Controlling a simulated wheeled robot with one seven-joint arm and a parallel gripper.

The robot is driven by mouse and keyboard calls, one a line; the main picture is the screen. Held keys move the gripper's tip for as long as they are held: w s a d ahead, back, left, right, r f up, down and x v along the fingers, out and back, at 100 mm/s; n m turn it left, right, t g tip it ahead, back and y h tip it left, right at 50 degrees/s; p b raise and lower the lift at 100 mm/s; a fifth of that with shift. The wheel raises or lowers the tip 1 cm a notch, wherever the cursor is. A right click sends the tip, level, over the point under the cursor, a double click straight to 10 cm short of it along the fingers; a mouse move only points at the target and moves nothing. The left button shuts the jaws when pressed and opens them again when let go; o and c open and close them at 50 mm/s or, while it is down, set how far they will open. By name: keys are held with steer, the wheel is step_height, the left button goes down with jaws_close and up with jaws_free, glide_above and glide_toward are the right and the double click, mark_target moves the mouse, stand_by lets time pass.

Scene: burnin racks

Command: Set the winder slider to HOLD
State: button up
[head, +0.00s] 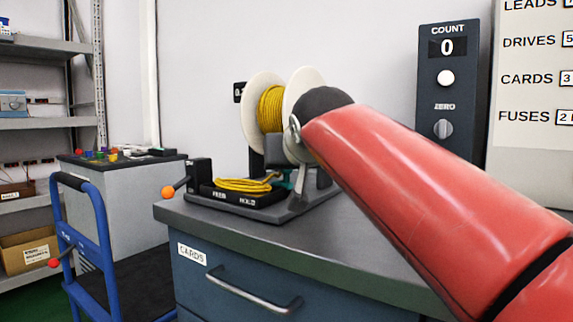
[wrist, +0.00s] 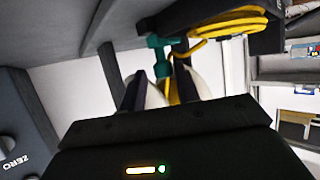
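The winder (head: 290,205) stands on the grey counter. It carries a white-flanged spool (head: 312,85) wound with yellow cable and a front plate marked FEED on the left and HOLD on the right. A lever with an orange ball (head: 169,191) sticks out at the plate's left end, beside FEED. A teal part (head: 286,183) shows behind HOLD; it also appears in the wrist view (wrist: 156,55). I cannot tell which part is the slider. My gripper (wrist: 160,78) appears open, its dark fingers apart near the teal part; contact is unclear. My red arm hides it in the head view.
A yellow cable coil (head: 245,184) lies on the winder's front plate. A COUNT panel (head: 447,80) with a ZERO knob is on the wall at right. A blue trolley (head: 100,230) stands left of the drawer cabinet (head: 240,275). The counter's front left is clear.

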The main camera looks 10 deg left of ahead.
steer(key=shift+o, duration=0.8)
steer(key=v, duration=0.7)
steer(key=shift+s, duration=0.3)
steer(key=shift+d, duration=0.15)
